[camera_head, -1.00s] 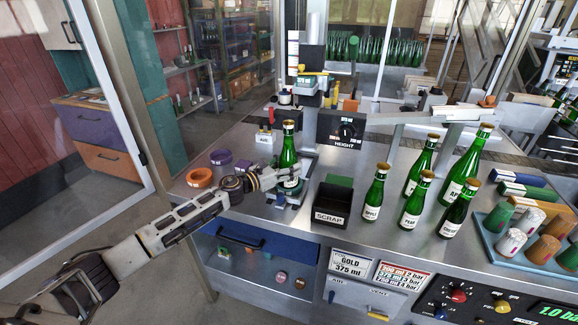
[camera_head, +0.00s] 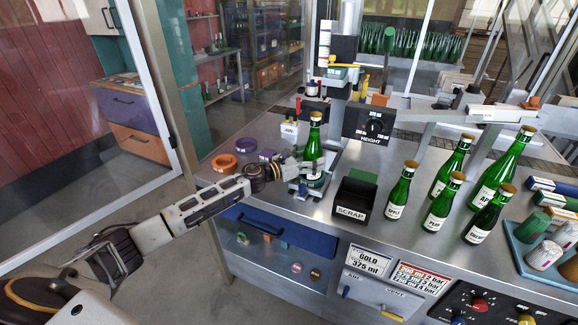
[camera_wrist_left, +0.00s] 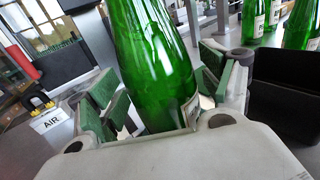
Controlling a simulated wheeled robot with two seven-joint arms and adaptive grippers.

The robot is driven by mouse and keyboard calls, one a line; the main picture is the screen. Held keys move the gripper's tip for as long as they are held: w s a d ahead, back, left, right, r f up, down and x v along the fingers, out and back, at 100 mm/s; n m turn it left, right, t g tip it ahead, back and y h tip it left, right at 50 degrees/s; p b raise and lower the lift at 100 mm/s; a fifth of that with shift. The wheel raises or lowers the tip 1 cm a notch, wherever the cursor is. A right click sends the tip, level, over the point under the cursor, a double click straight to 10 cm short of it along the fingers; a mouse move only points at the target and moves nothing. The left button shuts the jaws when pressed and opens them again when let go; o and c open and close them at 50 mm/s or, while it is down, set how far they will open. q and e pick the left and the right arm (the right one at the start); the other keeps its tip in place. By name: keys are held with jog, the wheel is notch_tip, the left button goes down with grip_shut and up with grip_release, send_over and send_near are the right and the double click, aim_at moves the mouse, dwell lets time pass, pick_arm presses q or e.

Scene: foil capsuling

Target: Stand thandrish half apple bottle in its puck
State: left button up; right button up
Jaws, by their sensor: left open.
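A green bottle with a gold-brown top (camera_head: 314,146) stands upright at the station near the front edge of the bench. My left gripper (camera_head: 309,171) is open around the lower part of the bottle. In the left wrist view the bottle (camera_wrist_left: 155,60) is between the green finger pads of the gripper (camera_wrist_left: 162,92), with a gap on the left side; its foot is hidden. My right gripper is out of view.
The black SCRAP bin (camera_head: 354,199) is close to the right of the bottle. Several similar bottles (camera_head: 436,208) stand farther right. An orange ring (camera_head: 224,163) and a purple ring (camera_head: 245,170) lie to the left. The HEIGHT dial box (camera_head: 372,124) stands behind.

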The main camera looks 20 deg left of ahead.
pick_arm(q)
jog(key=b+v, duration=0.3)
jog(key=v, duration=0.8)
jog(key=shift+s, duration=0.2)
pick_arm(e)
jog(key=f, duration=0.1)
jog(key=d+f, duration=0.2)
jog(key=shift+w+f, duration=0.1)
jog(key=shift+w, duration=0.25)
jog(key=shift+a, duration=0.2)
pick_arm(q)
jog(key=shift+f, duration=0.1)
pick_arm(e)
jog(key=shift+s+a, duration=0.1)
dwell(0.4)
